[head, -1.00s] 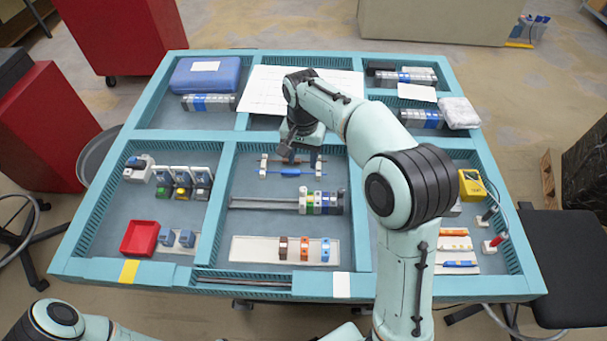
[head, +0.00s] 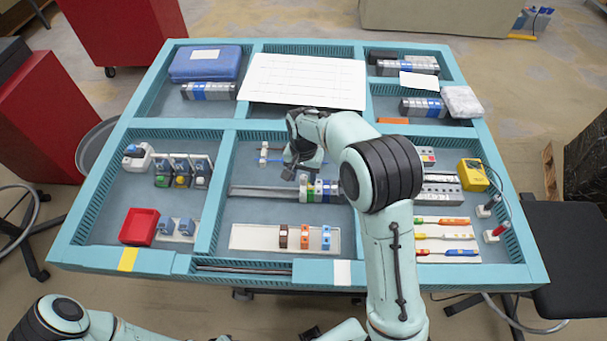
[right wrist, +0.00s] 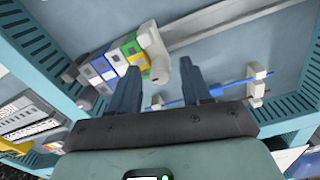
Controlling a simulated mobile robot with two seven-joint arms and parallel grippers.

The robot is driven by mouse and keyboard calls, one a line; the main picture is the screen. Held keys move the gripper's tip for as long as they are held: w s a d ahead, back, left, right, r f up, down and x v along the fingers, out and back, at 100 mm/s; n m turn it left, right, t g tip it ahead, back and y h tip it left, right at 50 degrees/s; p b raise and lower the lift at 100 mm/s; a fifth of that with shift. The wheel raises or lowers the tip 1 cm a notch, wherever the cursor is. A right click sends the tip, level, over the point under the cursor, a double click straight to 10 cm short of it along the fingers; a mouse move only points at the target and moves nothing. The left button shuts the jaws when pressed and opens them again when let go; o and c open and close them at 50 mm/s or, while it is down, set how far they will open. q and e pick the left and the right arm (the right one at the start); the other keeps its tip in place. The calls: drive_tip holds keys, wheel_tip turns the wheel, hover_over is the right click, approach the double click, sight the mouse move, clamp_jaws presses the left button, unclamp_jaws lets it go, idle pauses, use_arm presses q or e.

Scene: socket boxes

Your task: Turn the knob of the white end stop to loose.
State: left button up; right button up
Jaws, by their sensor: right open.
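The white end stop (head: 304,183) sits on the metal rail in the middle compartment, at the left end of a row of coloured terminal blocks. In the right wrist view the white end stop (right wrist: 151,40) shows next to the green block, with its rounded knob (right wrist: 160,74) facing my gripper. My right gripper (head: 290,173) is over the rail just left of the end stop in the head view. In the right wrist view its fingers (right wrist: 158,74) are open and empty, with the knob appearing between the tips; contact cannot be told. My left gripper is out of view.
The bare rail (head: 262,191) runs left of the end stop. Behind it, a blue screwdriver-like rod (right wrist: 228,88) lies on white holders near my right finger. A white strip (head: 262,238) with coloured pieces lies in front. Compartment walls surround the area.

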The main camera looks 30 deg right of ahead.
drive_tip(key=shift+c, duration=0.3)
clamp_jaws()
